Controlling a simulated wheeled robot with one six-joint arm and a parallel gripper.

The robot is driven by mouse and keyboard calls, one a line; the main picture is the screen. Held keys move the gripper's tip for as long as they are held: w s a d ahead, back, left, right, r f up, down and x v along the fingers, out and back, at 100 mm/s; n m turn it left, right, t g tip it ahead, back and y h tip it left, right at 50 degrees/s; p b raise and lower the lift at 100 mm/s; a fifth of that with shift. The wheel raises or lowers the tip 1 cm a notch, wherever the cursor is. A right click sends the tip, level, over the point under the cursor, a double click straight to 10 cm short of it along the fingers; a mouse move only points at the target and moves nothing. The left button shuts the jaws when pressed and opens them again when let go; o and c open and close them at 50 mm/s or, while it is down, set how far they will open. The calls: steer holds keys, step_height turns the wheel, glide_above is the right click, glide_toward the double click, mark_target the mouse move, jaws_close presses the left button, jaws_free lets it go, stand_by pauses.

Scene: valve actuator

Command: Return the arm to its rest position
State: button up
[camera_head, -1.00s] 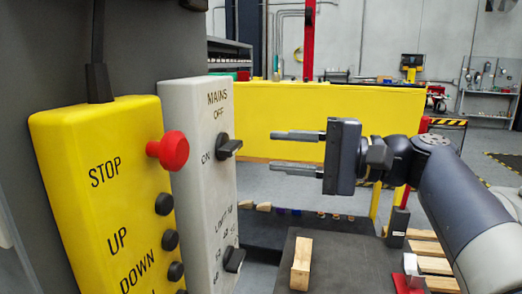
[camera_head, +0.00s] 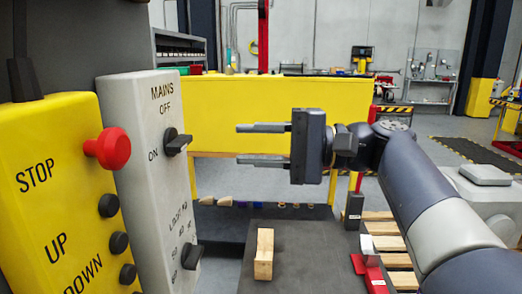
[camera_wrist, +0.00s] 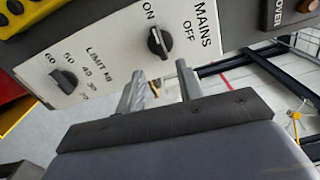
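My gripper (camera_head: 262,144) is open and empty, with its two grey fingers spread apart and pointing left. It is held in the air to the right of a grey control box marked MAINS (camera_head: 135,130), apart from it. My arm reaches in from the lower right. The wrist view shows both fingertips (camera_wrist: 158,80) below the black MAINS knob (camera_wrist: 160,42), with nothing between them. The same MAINS knob (camera_head: 177,142) shows in the head view, as does the lower limit knob (camera_head: 192,256).
A yellow pendant (camera_head: 50,200) with a red stop button (camera_head: 108,149) stands at the left. A wooden block (camera_head: 264,253) lies on a dark surface (camera_head: 295,240) below my gripper. A red metal part (camera_head: 369,268) is to its right. A yellow barrier (camera_head: 280,105) stands behind.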

mark_target(188, 143)
steer(key=a, duration=0.9)
steer(key=shift+w+a, duration=0.15)
steer(key=shift+w, duration=0.2)
